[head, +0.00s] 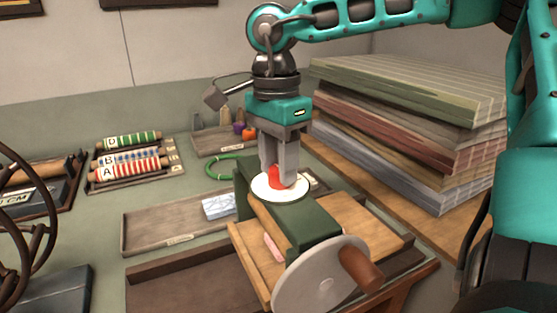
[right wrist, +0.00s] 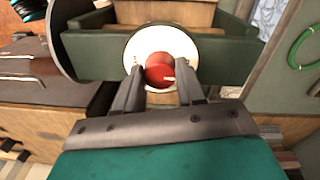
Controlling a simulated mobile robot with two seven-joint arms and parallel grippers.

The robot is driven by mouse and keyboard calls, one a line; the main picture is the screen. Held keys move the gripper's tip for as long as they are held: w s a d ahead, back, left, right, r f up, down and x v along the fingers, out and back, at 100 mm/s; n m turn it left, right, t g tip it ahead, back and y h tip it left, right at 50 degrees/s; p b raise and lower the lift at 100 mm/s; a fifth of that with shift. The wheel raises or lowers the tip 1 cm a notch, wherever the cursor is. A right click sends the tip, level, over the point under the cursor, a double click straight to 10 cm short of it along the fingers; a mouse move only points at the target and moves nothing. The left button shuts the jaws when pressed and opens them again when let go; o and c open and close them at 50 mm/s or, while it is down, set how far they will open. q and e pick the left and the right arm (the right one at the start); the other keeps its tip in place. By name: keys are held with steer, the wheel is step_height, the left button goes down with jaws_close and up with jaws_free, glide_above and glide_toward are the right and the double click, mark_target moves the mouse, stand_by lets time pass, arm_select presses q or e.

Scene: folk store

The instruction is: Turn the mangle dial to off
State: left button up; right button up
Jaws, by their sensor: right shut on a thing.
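The mangle (head: 322,236) is a green-framed wooden machine with a grey wheel at its front. On its top is the dial, a white disc (head: 266,193) with a red knob (head: 277,178) at its centre. My right gripper (head: 279,178) points straight down and is shut on the red knob. In the right wrist view the knob (right wrist: 159,68) sits between the two fingers, with the white disc (right wrist: 194,47) around it. A small white mark shows on the knob; the dial's lettering cannot be read. My left gripper is not in view.
Stacked folded cloths (head: 410,120) stand at the back right. Labelled striped rollers (head: 128,172) lie in a rack at the left. A shallow wooden tray (head: 160,232) lies left of the mangle. A green hose loop (head: 212,168) is behind it.

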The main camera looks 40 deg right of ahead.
mark_target(276, 167)
steer(key=o, duration=1)
steer(key=shift+o, duration=0.2)
step_height(276, 167, up, 13)
steer(key=p, duration=0.2)
steer(key=shift+w, duration=0.3)
